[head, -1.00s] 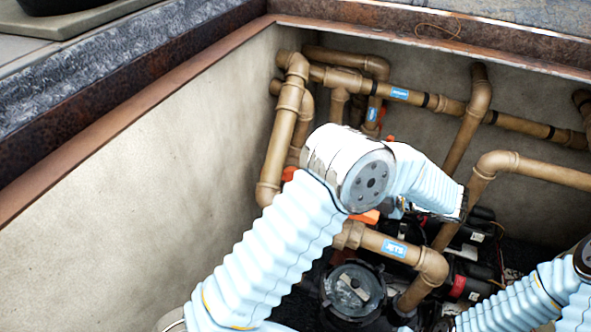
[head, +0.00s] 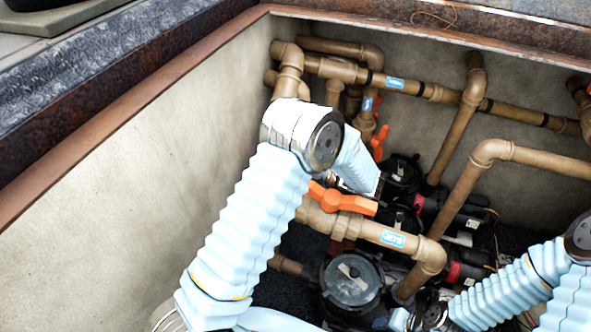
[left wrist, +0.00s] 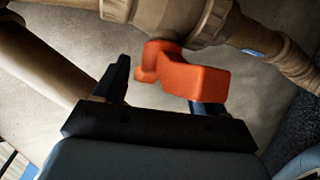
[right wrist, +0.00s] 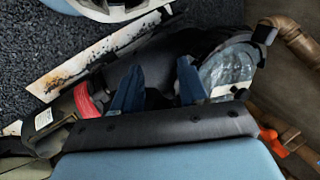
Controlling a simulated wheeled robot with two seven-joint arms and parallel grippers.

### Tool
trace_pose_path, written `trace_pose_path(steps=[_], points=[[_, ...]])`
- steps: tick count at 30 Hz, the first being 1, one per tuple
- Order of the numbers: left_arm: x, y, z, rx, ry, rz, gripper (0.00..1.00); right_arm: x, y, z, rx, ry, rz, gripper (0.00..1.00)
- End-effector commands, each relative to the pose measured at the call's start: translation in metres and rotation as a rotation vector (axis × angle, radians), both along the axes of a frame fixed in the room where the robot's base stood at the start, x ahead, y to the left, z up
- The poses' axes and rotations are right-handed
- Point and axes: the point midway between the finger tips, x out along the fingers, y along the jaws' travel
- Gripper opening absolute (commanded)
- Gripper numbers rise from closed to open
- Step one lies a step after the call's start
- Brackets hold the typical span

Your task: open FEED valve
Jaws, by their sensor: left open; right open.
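An orange valve handle (left wrist: 190,75) on a tan pipe is close to my left gripper (left wrist: 160,92) in the left wrist view. My left gripper is open, and the handle shows just beyond and partly between its fingers; contact cannot be told. In the head view my left arm hides that gripper. One orange handle (head: 342,203) is on the pipe with the blue JETS label (head: 392,239), and another orange handle (head: 379,142) is farther back. No FEED label can be read. My right gripper (right wrist: 158,88) is open, with nothing held.
Black pumps (head: 400,178) and a round dark lidded pot (head: 352,281) fill the pit floor. Tan pipes (head: 460,125) run along the back wall and cross the pit. The pit's left wall (head: 130,170) is bare. Dark equipment with a red band (right wrist: 88,102) lies beyond my right gripper.

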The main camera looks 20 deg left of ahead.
Motion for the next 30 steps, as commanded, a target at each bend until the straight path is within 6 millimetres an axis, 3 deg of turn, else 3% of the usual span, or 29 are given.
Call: trace_pose_path(steps=[8,22,30], points=[[0.0002,0.0018,-0.0005,0.000,0.000,-0.001,0.71,0.0000,0.0000,0.0000,0.000,0.000,0.000,0.43],[0.0002,0.0018,-0.0002,0.000,-0.001,0.000,0.01,0.0000,0.0000,0.0000,0.000,0.000,0.000,0.43],[0.0002,0.0020,0.0015,-0.014,-0.007,0.006,0.00,-0.0001,0.0001,0.0038,0.000,0.000,0.001,0.43]])
